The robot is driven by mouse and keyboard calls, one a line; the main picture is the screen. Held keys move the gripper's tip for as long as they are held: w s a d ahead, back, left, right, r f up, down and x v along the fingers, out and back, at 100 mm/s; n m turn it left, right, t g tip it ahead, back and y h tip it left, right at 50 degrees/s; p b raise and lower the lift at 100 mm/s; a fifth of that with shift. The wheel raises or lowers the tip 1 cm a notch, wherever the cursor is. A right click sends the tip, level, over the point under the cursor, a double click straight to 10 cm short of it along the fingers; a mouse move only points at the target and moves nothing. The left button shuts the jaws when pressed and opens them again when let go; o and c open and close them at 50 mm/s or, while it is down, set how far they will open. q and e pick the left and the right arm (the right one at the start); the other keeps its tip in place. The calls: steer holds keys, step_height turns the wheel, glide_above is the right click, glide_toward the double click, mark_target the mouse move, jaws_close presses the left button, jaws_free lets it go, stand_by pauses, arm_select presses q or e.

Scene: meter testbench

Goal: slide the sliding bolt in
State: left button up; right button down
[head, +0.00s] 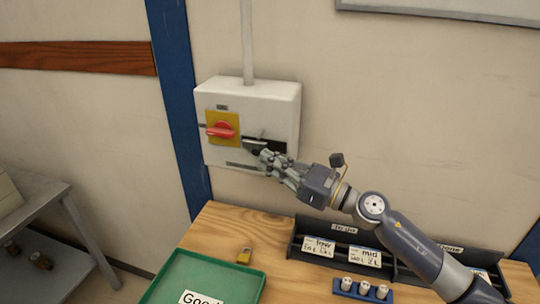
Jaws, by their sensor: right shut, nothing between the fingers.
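A white switch box (284,100) is fixed to the wall, with a red rotary handle (221,130) on a yellow plate (232,119). The handle lies about level. A dark bolt fitting (252,143) sits right of the plate on the box's front. My right gripper (265,156) is shut, with its fingertips at or very close to this fitting; I cannot tell whether they touch. The fingers hide part of the fitting, so how far in the bolt lies is unclear. My left gripper is out of view.
A grey metal bench (45,189) stands at the left.

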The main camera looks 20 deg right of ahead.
mark_target(253, 147)
steer(key=shift+w+a, duration=0.15)
steer(key=w+a, duration=0.1)
steer(key=w+a+p, duration=0.1)
steer(key=a, duration=0.1)
stand_by(0.5)
